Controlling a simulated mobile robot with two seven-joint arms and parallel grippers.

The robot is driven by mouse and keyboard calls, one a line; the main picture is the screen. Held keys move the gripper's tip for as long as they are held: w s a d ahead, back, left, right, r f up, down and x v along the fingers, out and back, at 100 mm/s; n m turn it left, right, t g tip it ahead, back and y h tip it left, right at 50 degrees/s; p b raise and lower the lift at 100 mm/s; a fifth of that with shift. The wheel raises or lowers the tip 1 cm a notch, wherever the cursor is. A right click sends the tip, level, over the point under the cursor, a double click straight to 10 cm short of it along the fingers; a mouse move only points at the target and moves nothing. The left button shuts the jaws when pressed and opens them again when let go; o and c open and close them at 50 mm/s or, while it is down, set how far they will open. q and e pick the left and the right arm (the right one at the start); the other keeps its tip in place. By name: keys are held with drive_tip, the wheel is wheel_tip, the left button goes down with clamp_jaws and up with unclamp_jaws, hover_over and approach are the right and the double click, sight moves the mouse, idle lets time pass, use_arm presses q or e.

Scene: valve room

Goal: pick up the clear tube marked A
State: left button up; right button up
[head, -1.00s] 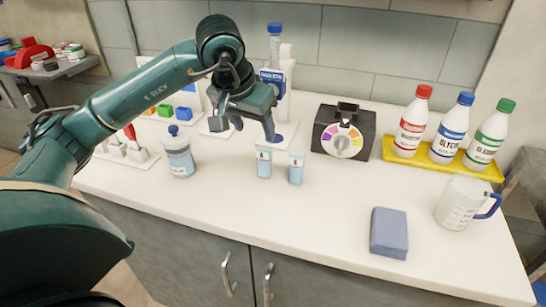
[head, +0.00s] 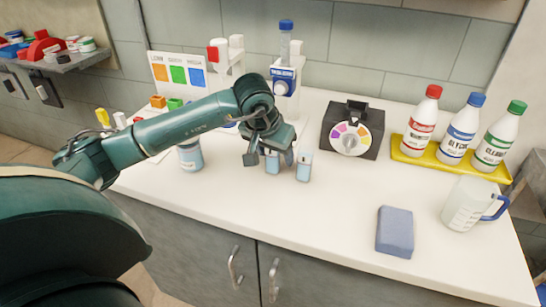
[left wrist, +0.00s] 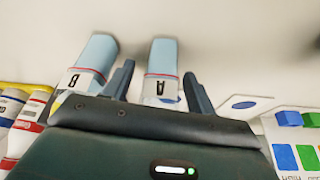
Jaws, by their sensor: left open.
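The clear tube marked A (head: 272,164), with pale blue contents, stands on the white counter, partly hidden by my left gripper (head: 268,160). In the left wrist view tube A (left wrist: 161,62) shows its label upside down, between the two fingers of my open left gripper (left wrist: 159,80). I cannot tell if a finger touches it. The similar tube marked B (head: 304,166) stands just to the right of tube A in the head view; in the left wrist view tube B (left wrist: 91,62) is outside the fingers, close to one of them. My right gripper is not in view.
A bottle (head: 190,155) stands left of the gripper, partly under my arm. Behind are a blue-capped tube device (head: 285,75) and a dark box with a colour dial (head: 351,135). A yellow tray (head: 428,160) holds three bottles. A blue-grey block (head: 394,232) lies at front right.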

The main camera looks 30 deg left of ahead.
use_arm(q)
drive_tip(key=c, duration=1.1)
drive_tip(key=shift+r, duration=0.1)
